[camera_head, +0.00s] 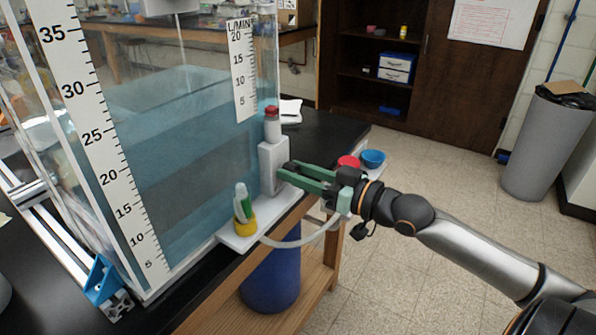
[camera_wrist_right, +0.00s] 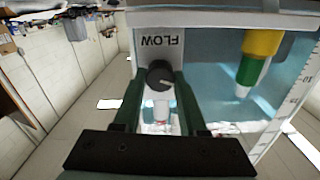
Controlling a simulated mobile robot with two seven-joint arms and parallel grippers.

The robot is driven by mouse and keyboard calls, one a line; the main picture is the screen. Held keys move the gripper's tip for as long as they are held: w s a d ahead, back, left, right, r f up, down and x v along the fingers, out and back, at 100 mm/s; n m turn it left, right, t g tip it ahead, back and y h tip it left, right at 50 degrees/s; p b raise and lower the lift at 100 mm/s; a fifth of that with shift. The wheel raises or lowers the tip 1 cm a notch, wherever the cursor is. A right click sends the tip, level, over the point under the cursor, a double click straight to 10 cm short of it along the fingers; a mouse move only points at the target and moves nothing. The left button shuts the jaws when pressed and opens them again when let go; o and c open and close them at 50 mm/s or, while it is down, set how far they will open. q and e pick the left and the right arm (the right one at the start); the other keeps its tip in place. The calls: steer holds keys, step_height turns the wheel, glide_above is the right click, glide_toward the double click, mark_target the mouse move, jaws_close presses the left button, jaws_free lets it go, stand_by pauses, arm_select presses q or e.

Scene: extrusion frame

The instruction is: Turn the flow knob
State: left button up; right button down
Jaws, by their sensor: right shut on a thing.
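The flow knob (camera_wrist_right: 160,75) is a round dark knob with a light pointer mark, below the word FLOW on a white block in the right wrist view, where the lettering appears upside down. In the head view the white block (camera_head: 268,165) stands under the clear flow meter tube, and the knob is hidden by my gripper. My right gripper (camera_head: 290,174) has green fingers and reaches the block's right side. In the right wrist view its fingertips (camera_wrist_right: 159,78) sit on both sides of the knob and are shut on it. My left gripper is not in view.
The water tank (camera_head: 190,130) stands left of the block. A white shelf (camera_head: 277,212) carries a yellow-based green and white bottle (camera_head: 244,212). A hose (camera_head: 305,240) curves below my gripper. A red bowl (camera_head: 348,161) and blue bowl (camera_head: 373,158) stand behind my gripper.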

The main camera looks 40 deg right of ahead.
steer(key=shift+n, duration=0.7)
steer(key=shift+c, duration=2.3)
jaws_free()
steer(key=shift+s, duration=0.1)
